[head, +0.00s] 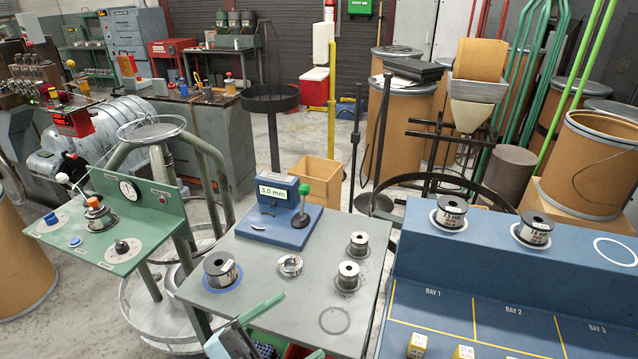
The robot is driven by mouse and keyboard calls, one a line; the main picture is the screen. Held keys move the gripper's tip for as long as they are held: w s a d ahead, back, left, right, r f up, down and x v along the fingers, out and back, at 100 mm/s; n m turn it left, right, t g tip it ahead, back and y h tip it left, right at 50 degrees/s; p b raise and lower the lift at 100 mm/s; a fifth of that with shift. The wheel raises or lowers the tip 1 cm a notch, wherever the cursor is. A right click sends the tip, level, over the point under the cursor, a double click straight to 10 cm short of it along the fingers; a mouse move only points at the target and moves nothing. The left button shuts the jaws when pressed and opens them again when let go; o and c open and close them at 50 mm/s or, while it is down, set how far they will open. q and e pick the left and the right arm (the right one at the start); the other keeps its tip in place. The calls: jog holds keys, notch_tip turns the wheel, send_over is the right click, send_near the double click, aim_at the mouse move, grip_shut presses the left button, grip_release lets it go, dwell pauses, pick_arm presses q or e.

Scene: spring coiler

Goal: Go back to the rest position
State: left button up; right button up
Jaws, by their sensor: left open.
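My left gripper (282,328) is at the bottom edge of the head view, left of centre. It has green fingers and is open, with nothing seen between them. It shows in front of the near edge of the grey table (265,262). Most of its body is cut off by the frame. My right gripper is not in view.
On the table are a blue gauge (278,210) reading 3.0 mm, a dark spool (221,270), small spools (349,275) and a metal ring (290,265). A green control panel (150,205) stands left; a blue bay rack (480,262) with spools and yellow boxes stands right.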

pick_arm(q)
jog(key=s+a+f+n+t+y, duration=0.2)
jog(key=a+f+n+t+y, duration=0.6)
jog(key=f+n+y, duration=0.65)
jog(key=s+a+f+n+g+y, duration=0.2)
jog(key=s+a+f+n+g, duration=0.1)
jog(key=s+f, duration=0.5)
jog(key=s+a+f+n+g+y+p, duration=0.1)
jog(key=s+a+f+n+g+y, duration=0.1)
jog(key=s+f, duration=0.6)
jog(key=s+a+n+g, duration=0.1)
jog(key=s+a+g, duration=0.1)
jog(key=g, duration=0.1)
jog(key=shift+a+g+p, duration=0.3)
jog(key=shift+a, duration=0.05)
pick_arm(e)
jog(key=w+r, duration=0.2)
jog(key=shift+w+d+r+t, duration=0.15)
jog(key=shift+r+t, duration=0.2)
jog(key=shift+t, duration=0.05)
pick_arm(q)
jog(key=shift+s+y, duration=0.1)
jog(key=shift+y, duration=0.15)
